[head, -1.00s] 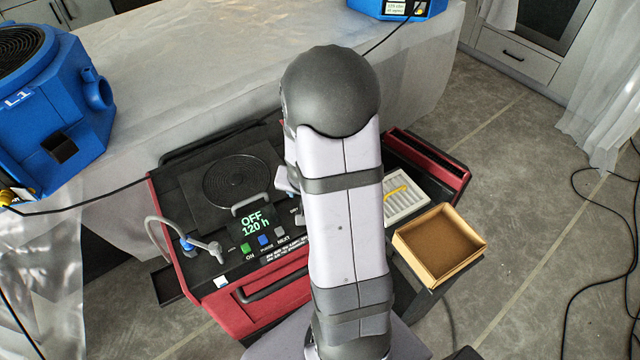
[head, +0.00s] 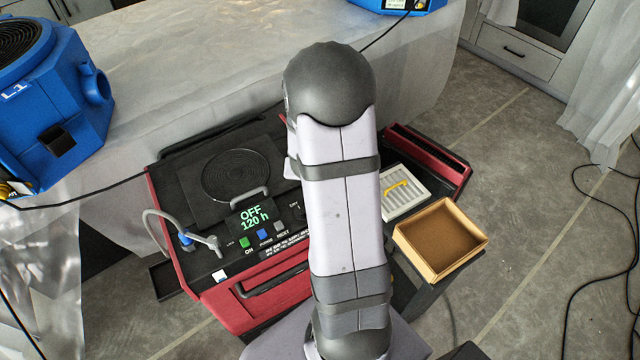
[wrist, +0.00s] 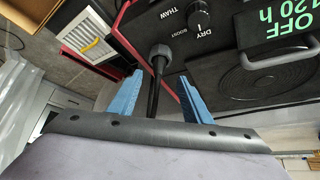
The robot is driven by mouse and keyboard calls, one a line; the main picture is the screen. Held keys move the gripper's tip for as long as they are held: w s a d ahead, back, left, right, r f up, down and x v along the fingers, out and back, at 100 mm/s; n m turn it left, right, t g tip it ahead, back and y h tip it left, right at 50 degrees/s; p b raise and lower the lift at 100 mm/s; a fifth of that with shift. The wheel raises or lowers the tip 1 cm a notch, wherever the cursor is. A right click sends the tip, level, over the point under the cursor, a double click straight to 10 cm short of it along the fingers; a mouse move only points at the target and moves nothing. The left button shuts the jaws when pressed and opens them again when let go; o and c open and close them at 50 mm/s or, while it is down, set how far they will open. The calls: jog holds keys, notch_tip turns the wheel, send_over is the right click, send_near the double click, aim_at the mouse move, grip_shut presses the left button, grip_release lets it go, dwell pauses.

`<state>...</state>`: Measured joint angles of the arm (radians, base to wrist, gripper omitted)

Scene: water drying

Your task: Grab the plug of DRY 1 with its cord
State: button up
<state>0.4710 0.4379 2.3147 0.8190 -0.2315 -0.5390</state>
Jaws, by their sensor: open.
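In the wrist view a black plug (wrist: 160,52) sits at the dark front panel, near the DRY and BOOST lettering and a round knob (wrist: 198,18). Its black cord (wrist: 153,98) runs from it toward my wrist. My gripper (wrist: 158,77) is open, with one blue finger on each side of the plug and cord. I cannot tell whether either finger touches them. In the head view my arm hides the plug and my gripper. The red and black machine (head: 225,305) shows OFF and 120 h on its display (head: 251,214).
An open cardboard box (head: 440,240) and a white filter tray with a yellow handle (head: 403,194) lie right of my arm. A grey hose (head: 152,225) curves up at the machine's left. A blue blower (head: 55,110) stands at the left on the plastic-covered counter (head: 200,85).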

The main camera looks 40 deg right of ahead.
jog(key=b+x, duration=0.1)
jog(key=x, duration=0.3)
jog(key=shift+d+f, duration=0.15)
jog(key=shift+d, duration=0.05)
grip_shut()
notch_tip(320, 180, up, 10)
jog(key=p, duration=0.7)
